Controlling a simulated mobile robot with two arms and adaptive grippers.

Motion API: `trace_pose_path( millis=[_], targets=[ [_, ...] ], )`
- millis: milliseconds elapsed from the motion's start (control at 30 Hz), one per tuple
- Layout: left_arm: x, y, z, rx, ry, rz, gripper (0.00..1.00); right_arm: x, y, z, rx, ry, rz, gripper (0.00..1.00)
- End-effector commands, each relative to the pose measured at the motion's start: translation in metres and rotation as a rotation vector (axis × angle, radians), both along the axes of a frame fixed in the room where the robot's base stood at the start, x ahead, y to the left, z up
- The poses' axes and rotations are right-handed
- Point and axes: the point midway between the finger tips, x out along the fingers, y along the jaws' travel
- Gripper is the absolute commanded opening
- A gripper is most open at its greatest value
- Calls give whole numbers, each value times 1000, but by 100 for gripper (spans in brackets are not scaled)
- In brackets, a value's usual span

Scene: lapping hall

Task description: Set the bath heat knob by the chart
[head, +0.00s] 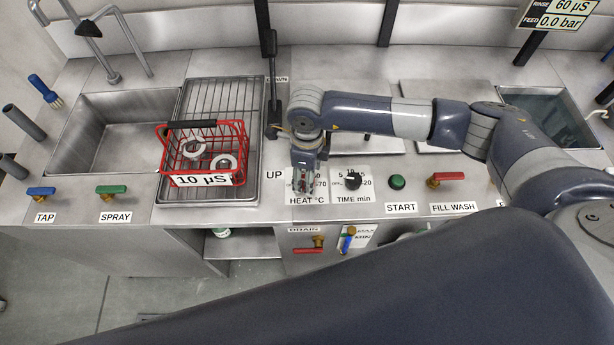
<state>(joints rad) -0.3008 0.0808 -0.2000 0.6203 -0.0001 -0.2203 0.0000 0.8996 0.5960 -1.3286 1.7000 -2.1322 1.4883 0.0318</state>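The heat dial plate (307,200), labelled "HEAT °C", is on the front panel with "70" showing at its right. My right gripper (303,186) points down over this dial, with its fingertips at the knob. The gripper covers the heat knob, so its setting and whether the fingers are closed on it cannot be told. The black time knob (352,180) stands just to the right on its own "TIME min" scale and points up and left. I cannot make out a heat chart. My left gripper is not in view.
A red wire basket (207,160) tagged "10 µS" holds metal rings on the drain rack (250,100). A black upright lever (271,80) stands left of my arm. A green start button (397,182) and red fill-wash handle (446,177) lie to the right. A sign (560,14) reads "RINSE 60 µS, FEED 0.0 bar".

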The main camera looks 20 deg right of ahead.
Motion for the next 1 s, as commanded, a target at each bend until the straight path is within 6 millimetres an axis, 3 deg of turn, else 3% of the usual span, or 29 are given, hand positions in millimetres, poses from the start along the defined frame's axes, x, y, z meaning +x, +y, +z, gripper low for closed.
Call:
trace_pose_path(
  millis=[200,567,767,1000],
  targets=[
    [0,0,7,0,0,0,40,-1,0,-27,0,1,0,54],
    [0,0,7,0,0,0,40,0,0,-34,1,0,1,54],
    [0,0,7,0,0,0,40,0,1,-34,1,0,1,13],
    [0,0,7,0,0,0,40,0,1,-34,1,0,-3,10]
  ],
)
